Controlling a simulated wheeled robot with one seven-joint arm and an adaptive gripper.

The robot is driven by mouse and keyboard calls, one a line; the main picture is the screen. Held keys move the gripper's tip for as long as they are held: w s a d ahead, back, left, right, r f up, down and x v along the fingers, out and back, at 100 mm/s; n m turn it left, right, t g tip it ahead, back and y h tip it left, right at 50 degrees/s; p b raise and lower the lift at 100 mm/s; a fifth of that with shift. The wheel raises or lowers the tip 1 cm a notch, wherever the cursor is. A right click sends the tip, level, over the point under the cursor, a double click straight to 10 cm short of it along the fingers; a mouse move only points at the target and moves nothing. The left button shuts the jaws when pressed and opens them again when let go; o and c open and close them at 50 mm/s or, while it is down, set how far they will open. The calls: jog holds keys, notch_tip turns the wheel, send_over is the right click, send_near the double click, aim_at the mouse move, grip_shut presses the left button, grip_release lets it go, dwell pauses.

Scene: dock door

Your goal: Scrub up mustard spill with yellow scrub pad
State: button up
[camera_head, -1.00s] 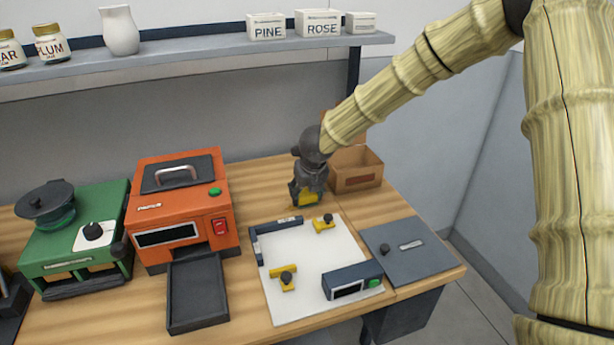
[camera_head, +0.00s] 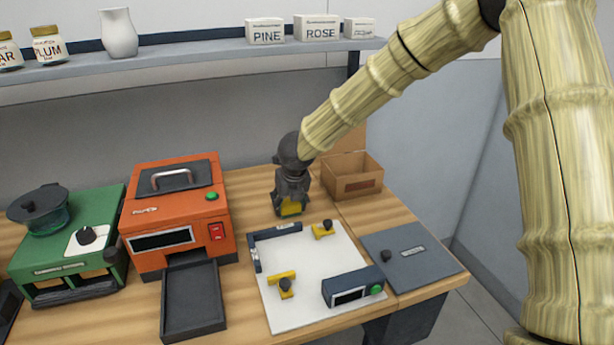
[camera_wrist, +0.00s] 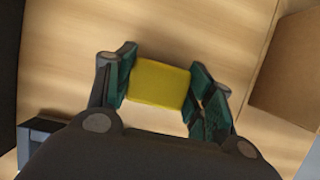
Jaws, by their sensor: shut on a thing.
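My gripper (camera_head: 290,207) is shut on the yellow scrub pad (camera_wrist: 159,83), with a finger on either side of it in the wrist view. In the head view the pad (camera_head: 291,209) shows below the fingers, low over the wooden table behind the white board. I cannot tell whether it touches the wood. No mustard spill can be made out in either view; the pad and gripper may cover it.
The orange machine (camera_head: 176,214) with its dark tray (camera_head: 193,300) stands to the left. An open cardboard box (camera_head: 352,180) is at the right. The white board (camera_head: 300,263) with yellow clamps lies in front, beside a grey panel (camera_head: 412,256). A green stove (camera_head: 68,245) is far left.

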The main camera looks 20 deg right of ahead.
aim_at(308, 211)
jog(key=shift+w+d+p, duration=0.1)
jog(key=shift+d+p, duration=0.2)
jog(key=shift+d, duration=2.4)
jog(key=shift+a+f+b, duration=0.15)
jog(key=shift+a+b, duration=0.2)
jog(key=shift+b, duration=0.05)
jog(key=shift+s, duration=0.5)
jog(key=shift+s+a, duration=0.15)
jog(key=shift+a, duration=3.3)
jog(key=shift+d+r, duration=0.25)
jog(key=shift+r, duration=0.05)
jog(key=shift+w+d+p, duration=0.2)
jog(key=shift+d+p, duration=1.35)
jog(key=shift+d, duration=1.95)
notch_tip(308, 211, up, 2)
jog(key=shift+w+r+p, duration=0.1)
jog(key=shift+r+p, duration=0.05)
jog(key=shift+p, duration=0.7)
jog(key=shift+r+p, duration=0.65)
jog(key=shift+r, duration=0.15)
notch_tip(308, 211, up, 4)
jog(key=p, duration=0.3)
jog(key=shift+p, duration=0.3)
jog(key=shift+f, duration=0.2)
